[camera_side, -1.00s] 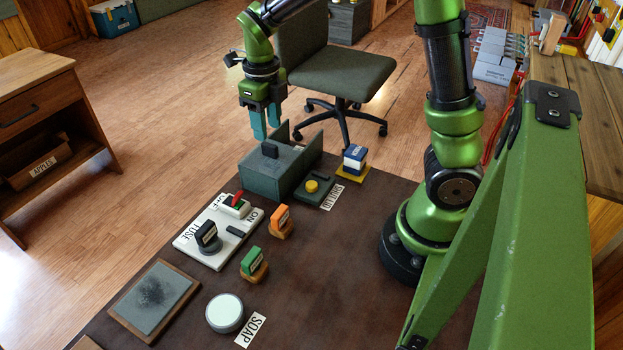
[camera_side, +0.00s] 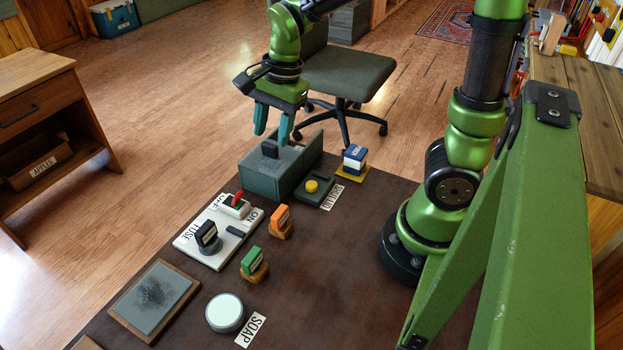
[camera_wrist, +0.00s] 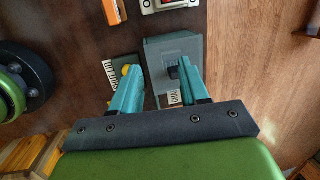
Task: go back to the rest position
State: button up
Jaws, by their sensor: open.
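My gripper (camera_side: 273,121) is green with teal fingers, and it hangs above the grey box (camera_side: 273,172) at the far end of the brown table. Its fingers are spread apart with nothing between them. In the wrist view my gripper (camera_wrist: 158,82) looks down over the same grey box (camera_wrist: 182,50), whose dark knob (camera_wrist: 173,72) shows between the fingers. The fingers appear apart from the box.
The fuse board (camera_side: 222,250), orange stamp (camera_side: 280,222), green stamp (camera_side: 254,263), blue stamp (camera_side: 353,160), yellow-button unit (camera_side: 313,190), soap tin (camera_side: 225,313) and ink pad (camera_side: 152,300) stand on the table (camera_side: 330,270). An office chair (camera_side: 347,75) stands behind.

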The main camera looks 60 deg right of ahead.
jog(key=s+a+r+n+t, duration=0.3)
jog(key=s+r+n+t, duration=0.2)
jog(key=n, duration=0.8)
jog(key=s+r, duration=0.3)
jog(key=s, duration=0.1)
jog(key=shift+n, duration=0.3)
dwell(0.7)
